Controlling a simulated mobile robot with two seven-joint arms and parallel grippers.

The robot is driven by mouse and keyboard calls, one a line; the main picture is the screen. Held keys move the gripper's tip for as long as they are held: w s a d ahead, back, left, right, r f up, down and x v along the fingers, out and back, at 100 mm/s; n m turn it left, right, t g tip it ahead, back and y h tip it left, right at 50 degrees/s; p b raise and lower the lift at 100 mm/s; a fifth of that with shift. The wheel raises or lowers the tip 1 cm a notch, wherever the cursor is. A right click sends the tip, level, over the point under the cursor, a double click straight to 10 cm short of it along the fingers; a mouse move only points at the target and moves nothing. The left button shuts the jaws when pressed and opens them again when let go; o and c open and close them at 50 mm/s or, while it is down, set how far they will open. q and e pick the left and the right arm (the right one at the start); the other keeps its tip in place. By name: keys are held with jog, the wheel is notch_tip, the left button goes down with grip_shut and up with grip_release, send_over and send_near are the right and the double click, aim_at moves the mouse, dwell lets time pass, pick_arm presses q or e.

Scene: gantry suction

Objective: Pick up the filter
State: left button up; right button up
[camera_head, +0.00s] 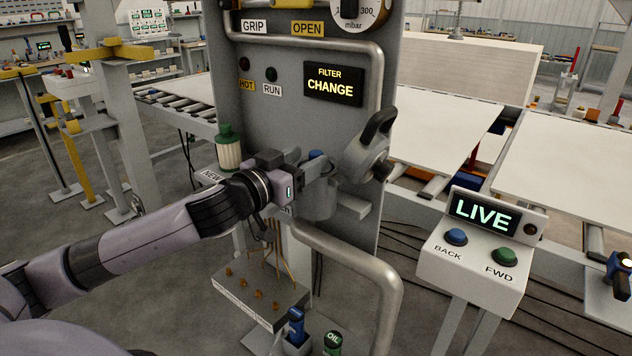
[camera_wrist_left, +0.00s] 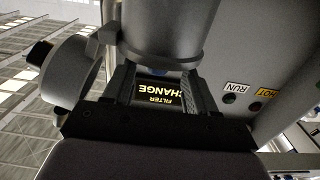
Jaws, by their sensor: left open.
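A filter with a cream pleated body and green cap (camera_head: 229,150) stands on a ledge marked NEW, left of my left gripper. A grey cylindrical housing (camera_head: 318,202) on the panel has its round lid with a black handle (camera_head: 368,148) swung aside to the right. A small blue top (camera_head: 316,154), perhaps of a filter inside, shows at the housing's mouth; the rest is hidden. My left gripper (camera_head: 318,167) is open at that mouth, its fingers to either side of the blue part. In the wrist view, the housing (camera_wrist_left: 170,30) lies close beyond the fingers. My right gripper is out of view.
The panel's display (camera_head: 333,86) reads FILTER CHANGE. A bent pipe (camera_head: 375,280) runs below the housing. A LIVE control box (camera_head: 470,255) stands at right. A bottle marked OIL (camera_head: 333,343) is low in front. Pale boards (camera_head: 440,125) lie behind.

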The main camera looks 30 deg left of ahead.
aim_at(311, 157)
pick_arm(q)
jog(key=shift+w+d+p, duration=0.15)
jog(key=shift+w+p, duration=0.05)
jog(key=shift+w, duration=0.65)
jog(key=shift+w+d+p, duration=0.15)
jog(key=shift+w+p, duration=0.05)
jog(key=shift+w, duration=0.65)
grip_shut()
